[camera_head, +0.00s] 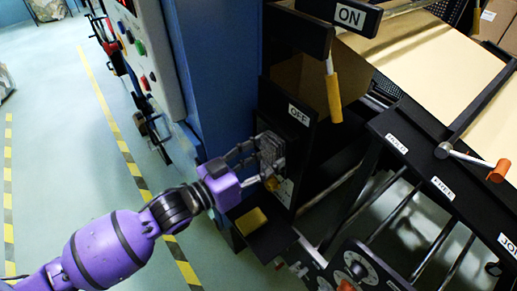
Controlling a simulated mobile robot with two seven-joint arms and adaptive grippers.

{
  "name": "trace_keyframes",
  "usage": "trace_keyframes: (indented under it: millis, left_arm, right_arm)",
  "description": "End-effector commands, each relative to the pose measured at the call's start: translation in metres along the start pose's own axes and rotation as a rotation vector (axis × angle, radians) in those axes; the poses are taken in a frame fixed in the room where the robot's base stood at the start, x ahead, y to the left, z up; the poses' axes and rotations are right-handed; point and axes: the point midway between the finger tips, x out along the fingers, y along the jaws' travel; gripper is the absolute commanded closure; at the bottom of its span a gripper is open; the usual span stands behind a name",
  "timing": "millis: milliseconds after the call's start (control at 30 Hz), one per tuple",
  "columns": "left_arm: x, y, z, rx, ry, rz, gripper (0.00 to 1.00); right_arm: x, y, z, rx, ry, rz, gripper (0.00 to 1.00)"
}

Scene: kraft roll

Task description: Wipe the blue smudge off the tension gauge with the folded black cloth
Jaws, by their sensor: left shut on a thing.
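My left gripper (262,165) reaches in from the left, in front of the black panel below the OFF label. It is shut on a dark folded cloth (271,148), which is upright against or just in front of the panel; I cannot tell if they touch. A pale, partly yellow face (286,190), which may be the tension gauge, shows just below the cloth. Its upper part is hidden behind the gripper and cloth. I cannot make out a blue smudge. My right gripper is not in view.
A yellow block (251,220) sits on a small black shelf below the gripper. A yellow-handled lever (333,97) hangs above right. A blue column (222,80) stands behind the wrist. Black rails and an orange-handled crank (499,171) fill the right. Floor on the left is free.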

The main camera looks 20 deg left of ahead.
Motion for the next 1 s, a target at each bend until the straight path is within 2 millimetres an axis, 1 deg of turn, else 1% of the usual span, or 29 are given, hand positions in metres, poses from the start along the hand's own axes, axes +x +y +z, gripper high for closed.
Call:
trace_keyframes:
  millis: [33,133,333,433,567,800,1000]
  left_arm:
    - [0.001,0.004,-0.002,-0.001,0.003,0.001,0.75]
    - [0.001,0.006,-0.001,0.0,0.002,0.001,0.75]
    - [-0.001,0.006,-0.002,0.002,0.002,0.0,0.75]
    - [-0.001,0.004,-0.001,0.002,0.001,0.0,0.75]
    - [0.0,-0.004,-0.001,0.003,0.0,0.0,0.75]
    - [0.002,-0.026,-0.003,0.004,0.001,0.0,0.75]
    - [0.003,-0.034,-0.004,0.003,0.002,0.0,0.75]
  right_arm:
    - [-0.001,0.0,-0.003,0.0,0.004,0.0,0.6]
    - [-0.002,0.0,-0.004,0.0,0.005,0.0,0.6]
    - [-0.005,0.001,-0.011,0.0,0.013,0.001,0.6]
    - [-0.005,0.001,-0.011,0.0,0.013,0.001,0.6]
    - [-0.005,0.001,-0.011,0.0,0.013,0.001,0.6]
    - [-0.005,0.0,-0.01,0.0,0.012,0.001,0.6]
    - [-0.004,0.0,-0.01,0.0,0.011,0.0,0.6]
